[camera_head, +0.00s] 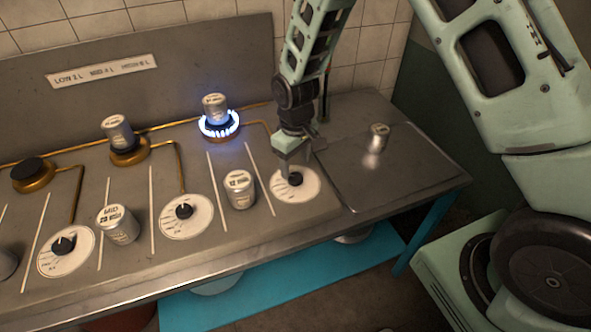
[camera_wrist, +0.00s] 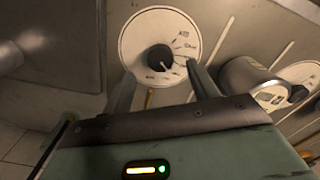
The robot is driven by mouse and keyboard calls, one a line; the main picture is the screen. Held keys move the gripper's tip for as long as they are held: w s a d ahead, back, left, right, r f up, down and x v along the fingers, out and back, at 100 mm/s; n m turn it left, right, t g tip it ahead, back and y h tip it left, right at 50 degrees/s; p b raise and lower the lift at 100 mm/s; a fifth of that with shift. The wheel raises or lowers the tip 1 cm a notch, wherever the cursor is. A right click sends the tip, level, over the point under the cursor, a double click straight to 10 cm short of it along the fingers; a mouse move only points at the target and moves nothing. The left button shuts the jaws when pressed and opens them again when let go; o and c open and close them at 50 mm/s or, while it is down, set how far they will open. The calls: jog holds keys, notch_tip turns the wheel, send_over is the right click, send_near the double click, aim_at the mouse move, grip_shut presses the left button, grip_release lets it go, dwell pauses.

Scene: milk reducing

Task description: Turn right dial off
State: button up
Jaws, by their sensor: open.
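The right dial (camera_head: 306,189) is a white disc with a black knob (camera_head: 295,179) on the stove's sloped front. The dial also shows in the wrist view (camera_wrist: 140,40), with its black knob (camera_wrist: 159,57) near the top middle. My gripper (camera_head: 292,170) is just above this dial, pointing down. In the wrist view my gripper (camera_wrist: 162,80) has its two fingers spread apart, with the knob beyond and between the tips. The fingers look empty; I cannot tell whether they touch the knob. The right burner (camera_head: 219,124) has a blue flame under a metal can (camera_head: 215,107).
A metal can (camera_head: 240,189) stands left of the right dial, close to my gripper. Further left are the middle dial (camera_head: 187,224), the left dial (camera_head: 66,258) and another can (camera_head: 118,224). A small can (camera_head: 377,138) stands on the right-hand metal top (camera_head: 400,175), which is otherwise clear.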

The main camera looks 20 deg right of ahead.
aim_at(295, 177)
jog(key=shift+f, duration=2.1)
jog(key=shift+c, duration=0.3)
jog(key=c, duration=0.9)
jog(key=m, duration=0.5)
jog(key=shift+m, duration=2.4)
